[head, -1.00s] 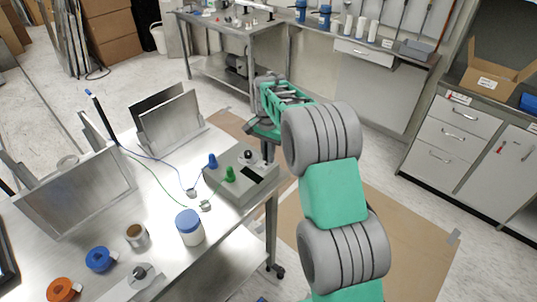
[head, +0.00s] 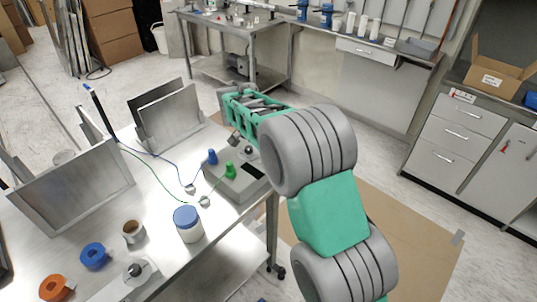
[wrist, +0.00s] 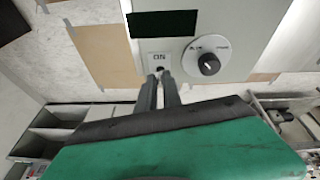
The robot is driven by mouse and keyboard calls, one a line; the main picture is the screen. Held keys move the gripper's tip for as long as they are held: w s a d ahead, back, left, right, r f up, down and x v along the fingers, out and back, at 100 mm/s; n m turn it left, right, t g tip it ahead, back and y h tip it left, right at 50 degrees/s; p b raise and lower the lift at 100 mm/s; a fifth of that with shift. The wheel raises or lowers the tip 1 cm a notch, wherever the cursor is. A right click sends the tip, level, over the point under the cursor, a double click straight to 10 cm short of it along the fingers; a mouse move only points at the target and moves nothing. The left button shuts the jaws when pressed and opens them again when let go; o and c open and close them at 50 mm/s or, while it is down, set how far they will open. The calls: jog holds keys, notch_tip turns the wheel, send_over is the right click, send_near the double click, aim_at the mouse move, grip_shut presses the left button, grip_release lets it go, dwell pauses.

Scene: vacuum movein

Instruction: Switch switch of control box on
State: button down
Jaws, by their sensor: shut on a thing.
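The grey control box (head: 225,190) stands on the metal table, with a blue and a green plug on its left part. In the wrist view the box face (wrist: 255,35) fills the top. It carries a dark display (wrist: 165,24), a black knob (wrist: 208,63) and an "ON" label above a small switch (wrist: 160,69). My gripper (wrist: 161,76) has its two dark fingers close together, shut at the switch just below the label. The fingertips hide most of the switch, so its position is unclear. In the head view the gripper (head: 236,140) is over the box's far side.
A white jar with a blue lid (head: 188,224), a brown cup (head: 133,232), and blue (head: 95,256) and orange (head: 57,288) tape rolls stand on the table's front part. Metal plates (head: 165,118) stand behind. Blue and green wires run left from the box.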

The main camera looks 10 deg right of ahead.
jog(key=t+h+b, duration=0.1)
jog(key=a+t+h+b, duration=0.1)
jog(key=s+t+h+b, duration=0.1)
jog(key=shift+a+f+h, duration=0.3)
jog(key=shift+f+h, duration=0.05)
jog(key=shift+h, duration=0.05)
jog(key=shift+s+a+t+h+b, duration=0.15)
jog(key=shift+t+h+b, duration=0.25)
jog(key=shift+h+b, duration=0.25)
jog(key=c, duration=1.5)
grip_release()
jog(key=v, duration=0.7)
jog(key=shift+s+a+r+b, duration=0.1)
jog(key=shift+a+r+b, duration=0.15)
jog(key=shift+a+b, duration=0.1)
jog(key=shift+d, duration=0.1)
